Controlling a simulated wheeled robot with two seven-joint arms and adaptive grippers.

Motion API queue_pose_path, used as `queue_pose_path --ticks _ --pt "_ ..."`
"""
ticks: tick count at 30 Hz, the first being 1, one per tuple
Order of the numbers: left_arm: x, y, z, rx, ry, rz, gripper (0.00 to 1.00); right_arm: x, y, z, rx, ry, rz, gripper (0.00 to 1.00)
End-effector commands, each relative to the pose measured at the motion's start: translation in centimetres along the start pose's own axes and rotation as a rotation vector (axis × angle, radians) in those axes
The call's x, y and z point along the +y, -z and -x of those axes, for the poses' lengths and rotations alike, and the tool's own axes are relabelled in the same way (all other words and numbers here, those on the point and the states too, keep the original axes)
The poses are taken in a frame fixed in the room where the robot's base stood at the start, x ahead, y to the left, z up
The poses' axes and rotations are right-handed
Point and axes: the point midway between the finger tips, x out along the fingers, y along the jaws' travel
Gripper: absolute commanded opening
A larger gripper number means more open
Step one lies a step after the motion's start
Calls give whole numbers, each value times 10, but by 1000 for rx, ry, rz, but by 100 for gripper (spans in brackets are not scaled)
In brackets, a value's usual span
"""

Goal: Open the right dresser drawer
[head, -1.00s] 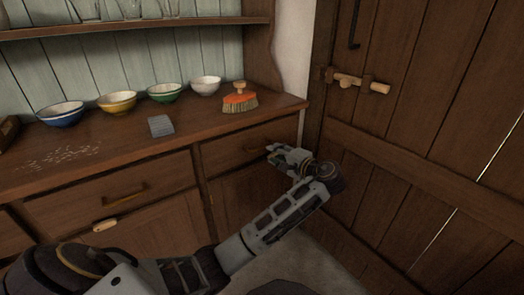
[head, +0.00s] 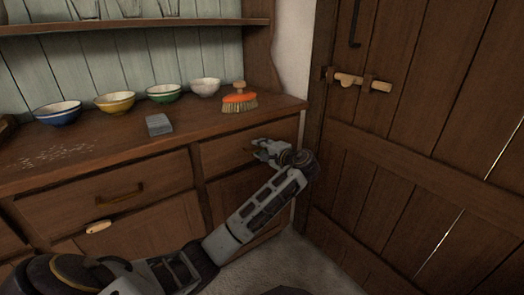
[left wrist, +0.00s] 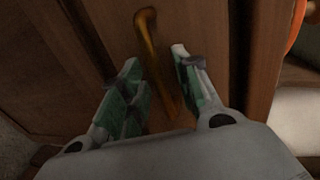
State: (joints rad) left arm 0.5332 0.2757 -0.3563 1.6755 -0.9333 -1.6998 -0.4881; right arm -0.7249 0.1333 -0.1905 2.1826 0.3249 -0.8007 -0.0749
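The right dresser drawer (head: 225,152) is a dark wooden front under the right end of the dresser top, and it looks shut. My left gripper (head: 258,148) is at the right part of this drawer front. In the left wrist view, the drawer's brass handle (left wrist: 148,45) runs between the two green-padded fingers of my left gripper (left wrist: 155,75). The fingers are apart, with a gap visible beside the handle, so the gripper is open around it. In the head view the gripper mostly hides this handle. My right gripper is not in view.
A left drawer (head: 110,197) with a brass handle is beside it. Several bowls, a grey block (head: 159,125) and an orange brush (head: 239,101) stand on the dresser top (head: 190,132). A plank door (head: 410,160) closes off the right side. Floor (head: 285,262) shows between dresser and door.

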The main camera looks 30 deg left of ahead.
Motion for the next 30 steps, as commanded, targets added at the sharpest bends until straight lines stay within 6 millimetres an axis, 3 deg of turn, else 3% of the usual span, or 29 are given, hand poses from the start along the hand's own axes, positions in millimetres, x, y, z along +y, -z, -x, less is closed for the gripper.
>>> queue_pose_path --ticks 8,16,30 --pt "0 0 0 0 0 0 32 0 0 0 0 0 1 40" --pt "0 0 0 0 0 0 0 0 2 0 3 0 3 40" --pt "0 0 0 1 -1 -1 0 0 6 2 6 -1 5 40"
